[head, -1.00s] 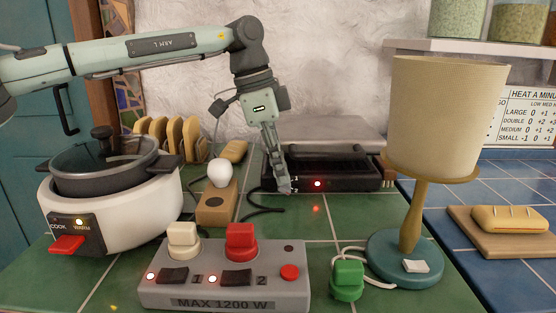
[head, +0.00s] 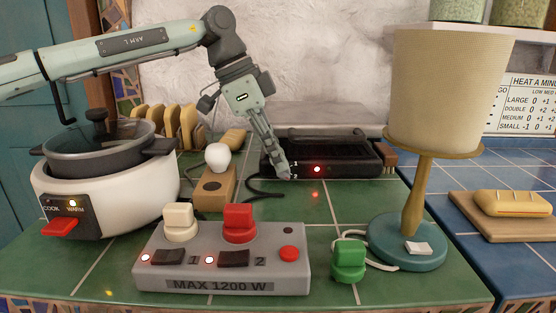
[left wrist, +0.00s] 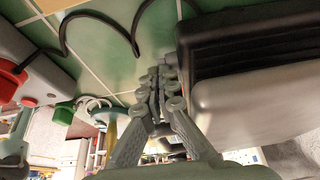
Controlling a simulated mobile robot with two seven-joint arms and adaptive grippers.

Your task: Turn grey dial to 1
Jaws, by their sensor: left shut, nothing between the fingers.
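My left gripper (head: 285,174) comes down slanted in the head view, its fingers shut and empty. Its tips are at the front left corner of the black grill (head: 345,172), where small white marks show beside them. I cannot make out the grey dial; the fingertips may cover it, and I cannot tell whether they touch it. In the left wrist view the closed fingers (left wrist: 160,77) are beside the dark ribbed body of the grill (left wrist: 250,40). A red light (head: 317,169) glows on the grill's front. My right gripper is not in view.
A grey power strip (head: 222,286) with a white plug (head: 178,221) and a red plug (head: 239,222) stands in front. A rice cooker (head: 115,200) is left; a lamp (head: 435,90) and a green plug (head: 348,260) are right.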

